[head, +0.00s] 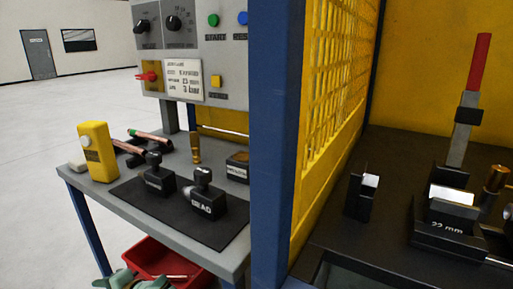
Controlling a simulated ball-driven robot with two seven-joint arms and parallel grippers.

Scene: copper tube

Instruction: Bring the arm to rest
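The task names no object other than the arm. On the grey side table (72,177), two copper tubes lie at the back left, one with a green end (146,135) and one with a red end (125,147). A machine bed on the right holds a black block marked 22 mm (447,228) with a bright metal top. A lever with a red handle (479,62) stands upright behind it.
A blue post (275,130) and yellow mesh guard (335,75) separate table and machine. A control panel (205,45) stands behind the table. The table holds a yellow device (97,150) and black tools, one marked BEAD (206,196). A red bin (165,262) sits below. Floor at left is clear.

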